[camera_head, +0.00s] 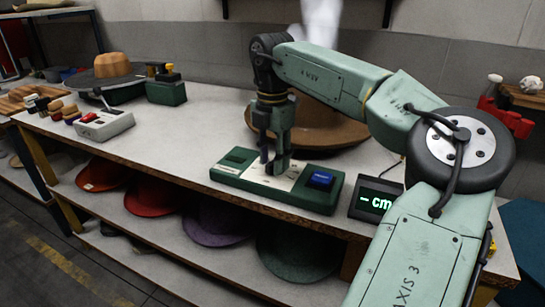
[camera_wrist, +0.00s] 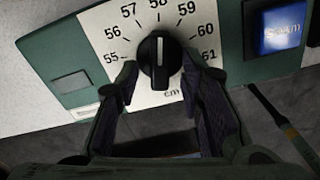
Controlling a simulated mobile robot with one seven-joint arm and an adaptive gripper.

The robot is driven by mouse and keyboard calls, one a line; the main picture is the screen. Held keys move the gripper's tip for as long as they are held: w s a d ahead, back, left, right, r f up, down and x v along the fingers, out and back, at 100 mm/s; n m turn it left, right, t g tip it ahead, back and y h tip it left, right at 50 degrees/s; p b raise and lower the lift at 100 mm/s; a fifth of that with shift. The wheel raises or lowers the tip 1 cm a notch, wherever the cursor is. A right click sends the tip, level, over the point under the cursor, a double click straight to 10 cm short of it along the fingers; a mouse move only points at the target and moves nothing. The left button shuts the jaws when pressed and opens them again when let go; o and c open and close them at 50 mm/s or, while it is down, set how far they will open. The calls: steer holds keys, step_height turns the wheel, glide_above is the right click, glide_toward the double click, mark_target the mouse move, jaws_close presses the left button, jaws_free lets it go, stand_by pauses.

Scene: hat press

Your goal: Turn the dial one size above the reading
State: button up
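The black dial (camera_wrist: 160,62) sits on a white scale plate (camera_wrist: 101,38) numbered 55 to 61 with "cm" below. Its white pointer line points up, toward 58. The dial belongs to a green control box (camera_head: 311,195); in the head view my gripper hides most of it. A small display (camera_head: 376,200) to the box's right shows "- cm" in green, with no number. My gripper (camera_wrist: 157,82) is open, its fingertips on either side of the dial's lower part. I cannot tell whether they touch it.
A blue button (camera_head: 321,179) is on the box's right end; its lettering is washed out in the wrist view. A grey box with a red switch (camera_head: 104,125) is at left. Hats (camera_head: 155,197) lie on the shelf below.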

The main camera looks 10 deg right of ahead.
mark_target(272, 162)
step_height(272, 162, up, 12)
stand_by(0.5)
